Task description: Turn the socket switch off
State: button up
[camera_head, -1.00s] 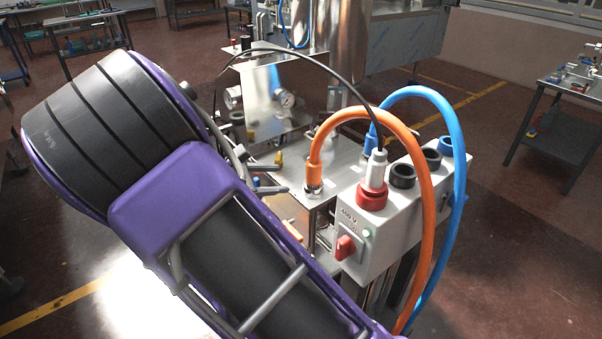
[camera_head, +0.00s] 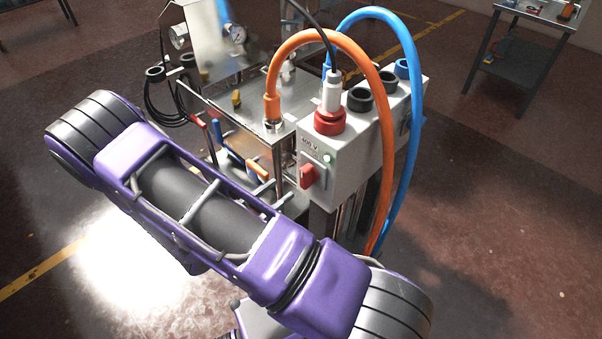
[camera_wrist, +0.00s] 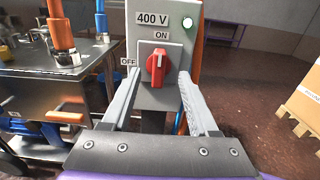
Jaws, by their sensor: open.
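The socket switch is a red rotary knob (camera_wrist: 156,67) on the grey front of the socket box (camera_wrist: 145,36), under a "400 V" label. "ON" is printed above the knob and "OFF" to its left. The knob stands upright, pointing to ON. A small lamp (camera_wrist: 187,22) at the upper right glows pale green. My gripper (camera_wrist: 154,82) is open, with one finger on each side of the knob in the wrist view and no clear contact. In the head view the red knob (camera_head: 307,175) shows on the box's near face; my gripper's fingers are not visible there.
A red plug socket (camera_head: 329,122) with a grey plug tops the box. An orange hose (camera_head: 388,150) and a blue hose (camera_head: 416,140) arch close by. A metal worktable (camera_wrist: 70,75) stands left. A cardboard box (camera_wrist: 301,96) on a pallet is at right.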

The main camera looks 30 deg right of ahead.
aim_at(302, 173)
jog(key=x, duration=0.9)
grip_shut()
